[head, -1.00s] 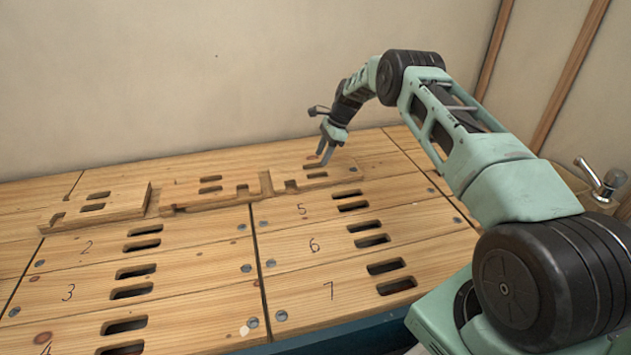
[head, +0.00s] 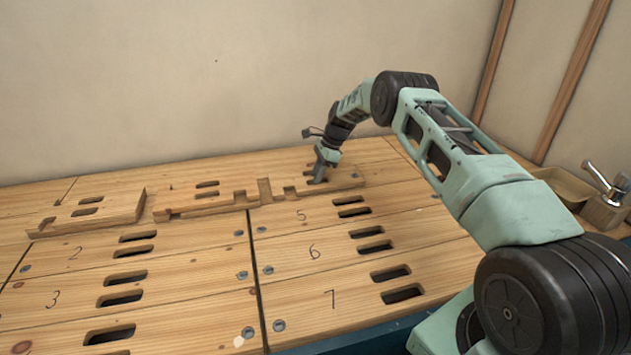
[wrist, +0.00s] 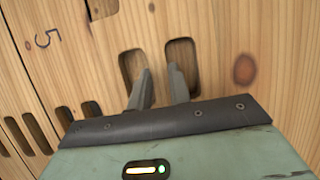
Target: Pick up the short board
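Three notched wooden boards lie in a row at the back of the bench: a left one (head: 118,208), a middle one (head: 225,199) and a right one (head: 340,182). They look similar in length, so I cannot be sure which is the short board. My gripper (head: 317,179) is down at the right board's two slots. In the wrist view my gripper (wrist: 160,70) has its two fingers apart, one at each slot, with the wooden bar between them. How deep the tips reach and whether they touch the bar is unclear.
The bench (head: 190,257) has numbered planks with paired slots and metal screw heads. The wall rises close behind the boards.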

